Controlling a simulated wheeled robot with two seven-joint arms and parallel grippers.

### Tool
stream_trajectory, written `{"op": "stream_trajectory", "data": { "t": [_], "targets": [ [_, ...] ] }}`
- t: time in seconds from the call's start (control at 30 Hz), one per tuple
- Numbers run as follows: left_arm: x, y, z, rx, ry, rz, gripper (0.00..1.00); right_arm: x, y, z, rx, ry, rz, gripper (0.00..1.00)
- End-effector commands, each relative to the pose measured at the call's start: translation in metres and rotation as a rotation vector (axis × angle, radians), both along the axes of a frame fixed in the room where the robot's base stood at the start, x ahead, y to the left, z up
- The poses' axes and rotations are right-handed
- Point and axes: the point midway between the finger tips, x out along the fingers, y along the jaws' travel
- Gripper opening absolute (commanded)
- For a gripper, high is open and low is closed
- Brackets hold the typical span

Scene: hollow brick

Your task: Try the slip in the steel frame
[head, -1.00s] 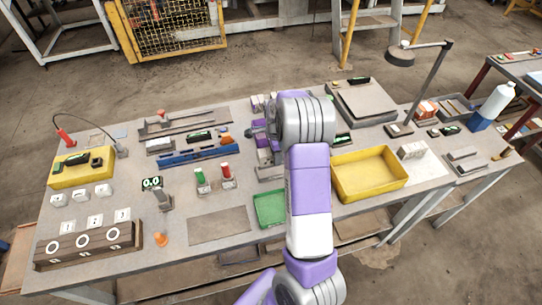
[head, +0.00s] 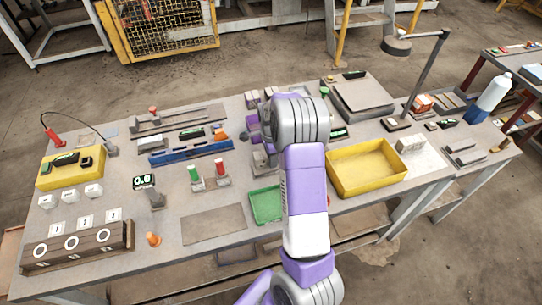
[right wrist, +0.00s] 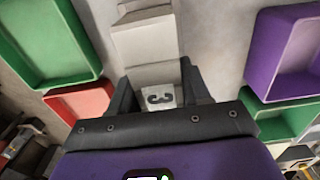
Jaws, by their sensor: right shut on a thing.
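My right gripper (right wrist: 157,92) has its two dark fingers on either side of a pale slip marked 3 (right wrist: 160,97) and is shut on it. Just beyond the slip, in line with the fingers, is a pale grey stepped block (right wrist: 145,40), possibly the steel frame. I cannot tell whether the slip touches it. In the head view my right arm covers the middle of the bench and mostly hides the gripper and slip. My left gripper is not in view.
The bench holds a green tray (head: 266,205), a yellow tray (head: 345,180) and a display reading 0.0 (head: 144,181). Three white blocks (head: 69,197) and a wooden rack (head: 75,249) stand at the left. A lamp (head: 396,46) rises at the back right.

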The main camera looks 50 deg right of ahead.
Motion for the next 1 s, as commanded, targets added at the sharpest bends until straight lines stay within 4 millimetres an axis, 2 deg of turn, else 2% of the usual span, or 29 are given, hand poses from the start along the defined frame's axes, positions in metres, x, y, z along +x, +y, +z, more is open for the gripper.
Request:
{"op": "stream_trajectory", "data": {
  "t": [1.0],
  "targets": [
    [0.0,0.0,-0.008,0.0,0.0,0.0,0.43,0.0,0.0,-0.013,-0.001,-0.001,0.0,0.06]
  ]
}}
